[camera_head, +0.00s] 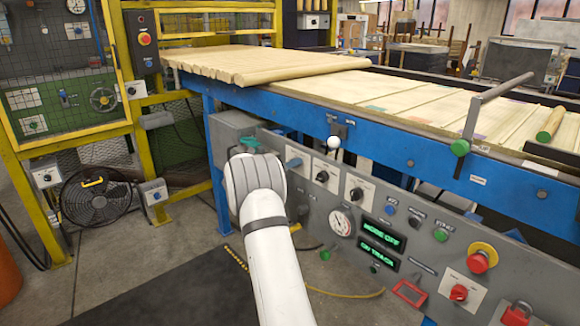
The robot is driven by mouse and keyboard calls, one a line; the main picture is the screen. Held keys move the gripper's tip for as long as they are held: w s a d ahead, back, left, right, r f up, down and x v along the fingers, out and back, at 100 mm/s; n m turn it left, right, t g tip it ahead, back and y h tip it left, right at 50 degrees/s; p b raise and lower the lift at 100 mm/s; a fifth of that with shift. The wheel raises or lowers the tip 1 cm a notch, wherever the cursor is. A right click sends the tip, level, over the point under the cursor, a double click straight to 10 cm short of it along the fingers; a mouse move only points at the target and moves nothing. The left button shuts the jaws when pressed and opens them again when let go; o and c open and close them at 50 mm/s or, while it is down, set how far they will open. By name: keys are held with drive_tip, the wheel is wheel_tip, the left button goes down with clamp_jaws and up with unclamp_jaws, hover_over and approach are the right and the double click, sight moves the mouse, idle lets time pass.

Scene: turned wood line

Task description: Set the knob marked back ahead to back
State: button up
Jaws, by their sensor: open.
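The grey control panel (400,225) runs along the front of the blue conveyor frame. It carries several rotary knobs on white plates: a black knob (321,176), another black knob (356,194) to its right, and a red knob (459,292) at the lower right. The plate lettering is too small to read, so I cannot tell which knob is marked back ahead. My gripper is not visible.
Two green displays (382,237) read "MORE OFF" and "ON TRACK". A red mushroom button (482,258) and a round gauge (342,222) share the panel. A white-balled lever (334,144) projects above. A yellow-framed guard (60,150) and a fan (97,197) stand left.

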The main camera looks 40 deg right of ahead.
drive_tip(key=c, duration=0.9)
drive_tip(key=shift+d+r, duration=0.1)
drive_tip(key=shift+d, duration=0.1)
drive_tip(key=shift+c, duration=0.4)
drive_tip(key=shift+a, duration=0.2)
drive_tip(key=shift+n+p, duration=2.1)
drive_tip(key=shift+n, duration=3.8)
